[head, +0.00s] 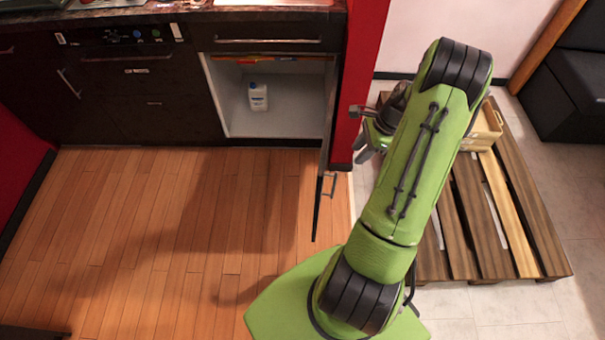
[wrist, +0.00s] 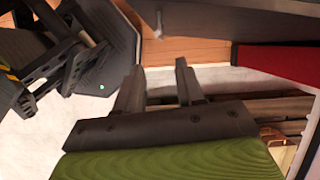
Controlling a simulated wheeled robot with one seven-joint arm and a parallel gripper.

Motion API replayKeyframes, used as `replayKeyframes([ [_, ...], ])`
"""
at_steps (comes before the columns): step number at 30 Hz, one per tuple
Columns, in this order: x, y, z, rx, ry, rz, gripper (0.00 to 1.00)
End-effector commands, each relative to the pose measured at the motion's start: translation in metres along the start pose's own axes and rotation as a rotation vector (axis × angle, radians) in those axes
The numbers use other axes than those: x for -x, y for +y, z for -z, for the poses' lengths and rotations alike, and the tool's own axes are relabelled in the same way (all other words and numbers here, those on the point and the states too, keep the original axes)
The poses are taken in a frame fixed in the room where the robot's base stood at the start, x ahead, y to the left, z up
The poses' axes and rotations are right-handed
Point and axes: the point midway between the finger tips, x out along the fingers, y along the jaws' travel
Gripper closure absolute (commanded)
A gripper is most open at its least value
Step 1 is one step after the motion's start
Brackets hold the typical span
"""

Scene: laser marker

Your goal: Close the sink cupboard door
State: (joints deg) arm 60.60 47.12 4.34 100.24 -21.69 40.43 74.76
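The sink cupboard door (head: 323,150) stands wide open, seen almost edge-on in the head view, swung out over the floor from the right side of the cupboard. Its bar handle (head: 331,185) shows on the right face. The cupboard interior (head: 295,105) is exposed. My gripper (head: 362,148) is to the right of the door, by the red wall end, apart from the door in the head view. In the wrist view my gripper (wrist: 160,82) has its two fingers spread with nothing between them. A dark panel at the top of that view (wrist: 245,18) looks like the door.
A white bottle (head: 258,97) stands inside the cupboard. The red wall (head: 358,80) borders the cupboard's right side. A wooden pallet (head: 465,225) with a light wooden crate (head: 485,130) lies right of my arm. The wooden floor (head: 190,220) left of the door is clear.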

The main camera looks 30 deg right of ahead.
Motion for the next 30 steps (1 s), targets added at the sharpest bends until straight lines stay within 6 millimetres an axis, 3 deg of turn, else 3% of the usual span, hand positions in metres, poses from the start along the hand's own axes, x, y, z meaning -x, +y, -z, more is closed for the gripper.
replayKeyframes([
  [5, -0.019, 0.001, 0.009, -0.046, -0.015, 0.001, 0.62],
  [21, -0.147, 0.002, 0.007, -0.041, -0.013, -0.004, 0.62],
  [25, -0.161, 0.002, 0.006, -0.041, -0.013, -0.002, 0.62],
  [30, -0.164, 0.001, 0.006, -0.041, -0.012, 0.000, 0.62],
])
